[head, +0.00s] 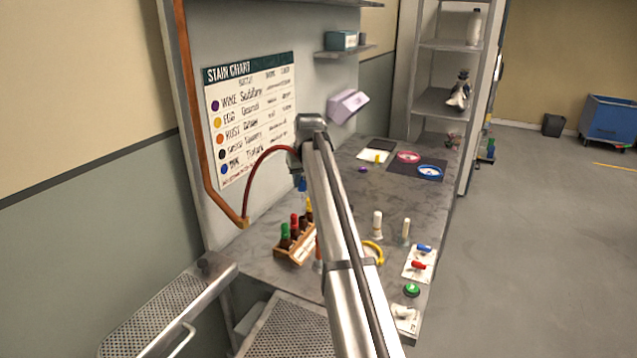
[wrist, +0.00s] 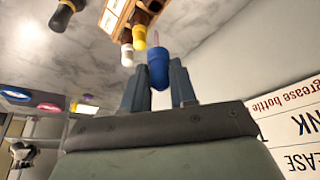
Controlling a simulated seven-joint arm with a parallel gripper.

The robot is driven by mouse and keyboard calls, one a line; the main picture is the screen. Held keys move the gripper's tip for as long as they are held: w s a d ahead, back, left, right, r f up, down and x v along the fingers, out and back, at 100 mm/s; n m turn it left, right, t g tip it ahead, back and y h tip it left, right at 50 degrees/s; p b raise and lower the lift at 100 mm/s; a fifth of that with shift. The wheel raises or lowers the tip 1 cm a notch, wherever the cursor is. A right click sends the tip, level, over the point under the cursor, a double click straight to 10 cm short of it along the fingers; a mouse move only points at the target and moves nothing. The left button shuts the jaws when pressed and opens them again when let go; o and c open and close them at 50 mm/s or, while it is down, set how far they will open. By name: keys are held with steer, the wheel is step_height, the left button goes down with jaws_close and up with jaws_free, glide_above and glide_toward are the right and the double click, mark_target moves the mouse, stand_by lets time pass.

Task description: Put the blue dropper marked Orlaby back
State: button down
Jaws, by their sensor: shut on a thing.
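My gripper (wrist: 157,88) is shut on the blue dropper (wrist: 158,68), whose blue bulb sits between the two fingers in the wrist view. Its thin, pinkish glass tube points away from the fingers. No Orlaby mark is readable on it. In the head view the blue dropper (head: 302,184) shows small beside my arm, above the wooden bottle rack (head: 297,258). The rack holds brown bottles with green, red and yellow tops. In the wrist view the rack (wrist: 116,14) is beyond the dropper, with a yellow-topped and a white-topped bottle. My arm hides part of the rack.
A stain chart (head: 252,118) hangs on the wall behind the counter (head: 345,190). Right of my arm stand a white-capped bottle (head: 377,224), another pale bottle (head: 406,230) and a yellow ring (head: 373,252). A red hose (head: 258,166) curves near the rack.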

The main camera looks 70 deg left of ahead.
mark_target(302, 188)
steer(key=shift+s+f, duration=0.1)
steer(key=shift+f, duration=2.2)
steer(key=shift+f, duration=2.6)
stand_by(1.1)
steer(key=c, duration=0.8)
jaws_free()
steer(key=shift+r, duration=0.15)
